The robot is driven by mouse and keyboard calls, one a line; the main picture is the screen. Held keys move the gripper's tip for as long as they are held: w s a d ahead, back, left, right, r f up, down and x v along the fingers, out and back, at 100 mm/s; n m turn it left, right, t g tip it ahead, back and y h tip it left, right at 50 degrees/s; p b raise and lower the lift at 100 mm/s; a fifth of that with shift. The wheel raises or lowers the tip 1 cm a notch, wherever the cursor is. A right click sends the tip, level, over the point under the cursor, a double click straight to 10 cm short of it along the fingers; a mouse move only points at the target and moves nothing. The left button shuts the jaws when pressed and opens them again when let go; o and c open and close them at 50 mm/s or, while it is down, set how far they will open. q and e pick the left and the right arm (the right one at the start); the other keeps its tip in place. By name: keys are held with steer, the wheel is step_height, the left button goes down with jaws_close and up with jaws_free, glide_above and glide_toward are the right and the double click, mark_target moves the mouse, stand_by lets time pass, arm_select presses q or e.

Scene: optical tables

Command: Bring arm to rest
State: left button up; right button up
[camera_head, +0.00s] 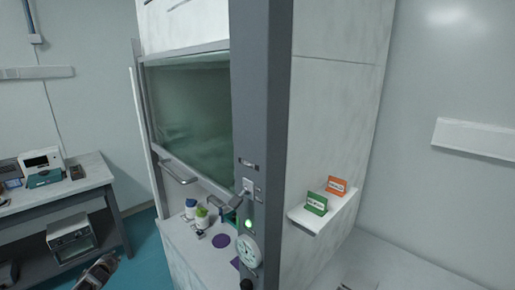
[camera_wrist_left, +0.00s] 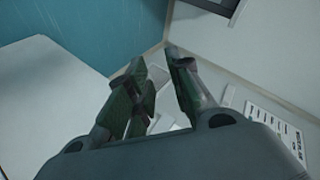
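My left gripper (camera_wrist_left: 154,56) shows in the left wrist view with its two dark green and grey fingers apart. Nothing is held between them; a pale surface shows through the gap. In the head view, what appears to be the left gripper (camera_head: 98,272) is cut off at the bottom left edge, in front of the floor near the side bench. My right gripper is not in view.
A fume hood (camera_head: 262,110) fills the middle, with bottles (camera_head: 201,217) on its worktop. A shelf (camera_head: 322,214) on its right side holds a green sign (camera_head: 316,203) and an orange sign (camera_head: 338,186). A side bench (camera_head: 60,192) with instruments stands left; blue floor (camera_head: 145,238) lies between.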

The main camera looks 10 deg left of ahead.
arm_select(q)
steer(key=s+d+f+g+h, duration=0.1)
steer(key=s+d+f+g, duration=0.1)
steer(key=s+d+f, duration=0.75)
steer(key=s+d+f+n+g+h, duration=0.1)
steer(key=s+d+f, duration=0.55)
steer(key=f, duration=0.55)
steer(key=s+d+f+g+h, duration=0.2)
steer(key=s+d+f, duration=0.6)
steer(key=f, duration=0.3)
steer(key=s+d+f+n+g+h, duration=0.1)
steer(key=s+d+f, duration=0.4)
steer(key=s+d, duration=0.4)
steer(key=s+d+f+g+h, duration=0.1)
steer(key=s+d+f, duration=0.3)
steer(key=s+d, duration=0.5)
steer(key=s+d+f+g, duration=0.1)
steer(key=s+d, duration=0.1)
steer(key=s, duration=0.6)
steer(key=s+d+f+g, duration=0.1)
steer(key=s+d, duration=0.2)
steer(key=s, duration=0.5)
steer(key=shift+f+b, duration=0.3)
steer(key=shift+b, duration=0.15)
steer(key=shift+d, duration=0.2)
